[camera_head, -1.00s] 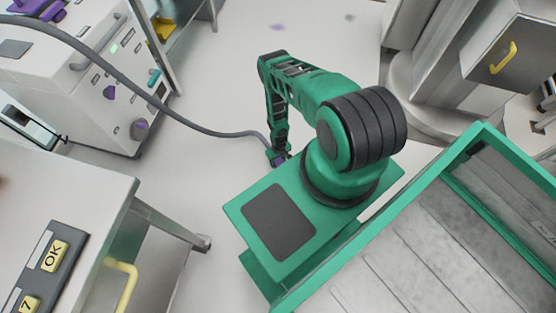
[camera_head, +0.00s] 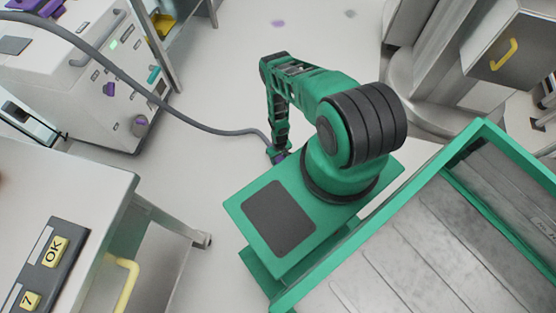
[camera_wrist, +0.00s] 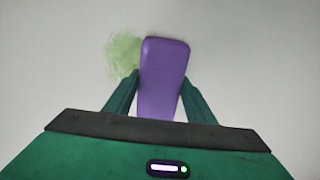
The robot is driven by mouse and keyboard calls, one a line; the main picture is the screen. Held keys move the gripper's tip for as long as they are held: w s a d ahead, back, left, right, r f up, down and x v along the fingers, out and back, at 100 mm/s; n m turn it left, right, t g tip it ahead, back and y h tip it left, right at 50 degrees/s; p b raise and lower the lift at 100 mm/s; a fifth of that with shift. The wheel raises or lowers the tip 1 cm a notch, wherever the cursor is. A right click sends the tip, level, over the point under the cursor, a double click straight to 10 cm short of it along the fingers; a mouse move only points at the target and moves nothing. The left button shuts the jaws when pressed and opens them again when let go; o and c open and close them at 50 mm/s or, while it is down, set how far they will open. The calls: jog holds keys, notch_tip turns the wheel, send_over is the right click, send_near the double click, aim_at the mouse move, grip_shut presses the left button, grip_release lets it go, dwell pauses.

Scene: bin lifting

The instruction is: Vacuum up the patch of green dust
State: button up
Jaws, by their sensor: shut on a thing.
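My gripper (camera_wrist: 158,98) is shut on a purple vacuum nozzle (camera_wrist: 164,68) in the wrist view, one finger on each side of it. The patch of green dust (camera_wrist: 123,56) lies on the pale floor just left of the nozzle's far part; the nozzle may hide some of it. In the head view my gripper (camera_head: 277,155) points down near the floor, beside my base. A small purple bit of the nozzle shows there at the end of the grey hose (camera_head: 215,129). The green dust cannot be seen in the head view.
The hose runs to the upper left, past a white machine (camera_head: 75,75) with purple and teal knobs. A white table (camera_head: 75,185) with an OK keypad stands at the lower left. Two faint purple patches (camera_head: 278,23) mark the floor farther off. A cabinet with a yellow handle (camera_head: 503,56) stands upper right.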

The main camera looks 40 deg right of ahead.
jog(key=shift+s+d+f, duration=0.1)
jog(key=shift+s+d, duration=0.9)
jog(key=shift+s, duration=0.3)
jog(key=shift+s+d+f, duration=0.1)
jog(key=shift+s+d, duration=0.9)
jog(key=shift+s, duration=0.3)
jog(key=shift+w+d, duration=0.95)
jog(key=shift+d, duration=0.25)
jog(key=shift+r, duration=2.95)
jog(key=shift+r, duration=0.1)
jog(key=shift+r, duration=1.4)
